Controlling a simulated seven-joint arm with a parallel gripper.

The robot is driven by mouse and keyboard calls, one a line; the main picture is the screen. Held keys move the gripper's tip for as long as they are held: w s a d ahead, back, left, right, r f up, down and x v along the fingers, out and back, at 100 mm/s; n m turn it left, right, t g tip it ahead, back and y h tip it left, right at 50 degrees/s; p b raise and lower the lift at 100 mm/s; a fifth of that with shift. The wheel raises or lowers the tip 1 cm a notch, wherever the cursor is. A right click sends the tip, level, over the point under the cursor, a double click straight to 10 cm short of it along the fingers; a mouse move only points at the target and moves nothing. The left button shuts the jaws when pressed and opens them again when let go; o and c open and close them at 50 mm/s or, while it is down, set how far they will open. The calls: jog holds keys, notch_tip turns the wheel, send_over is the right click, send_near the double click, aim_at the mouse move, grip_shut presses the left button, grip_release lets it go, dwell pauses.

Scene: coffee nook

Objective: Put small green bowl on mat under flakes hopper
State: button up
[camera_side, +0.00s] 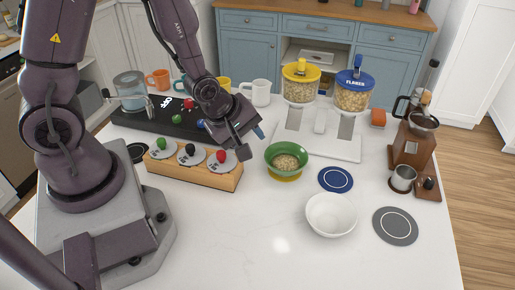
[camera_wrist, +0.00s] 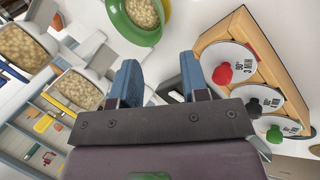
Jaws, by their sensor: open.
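The small green bowl (camera_side: 286,149) stands on a yellow mat (camera_side: 285,178) and holds pale grains or cereal. It also shows at the top of the wrist view (camera_wrist: 117,20). The flakes hopper (camera_side: 352,94) has a blue lid marked FLAKES and stands right of a yellow-lidded hopper (camera_side: 301,82). A round blue mat (camera_side: 335,179) lies in front of it, bare. My gripper (camera_side: 253,140) is open and empty, up and left of the bowl, apart from it. Its two blue fingers (camera_wrist: 160,78) show in the wrist view.
A white bowl (camera_side: 331,215) stands in front of the blue mat, near a grey mat (camera_side: 395,226). A wooden stand (camera_side: 194,171) with colored knobs lies left of the green bowl. A coffee grinder (camera_side: 411,147) is at right. The front counter is clear.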

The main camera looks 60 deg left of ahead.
aim_at(268, 162)
jog(key=x, duration=1.2)
jog(key=shift+w+f, duration=0.1)
jog(key=shift+f, duration=0.1)
grip_shut()
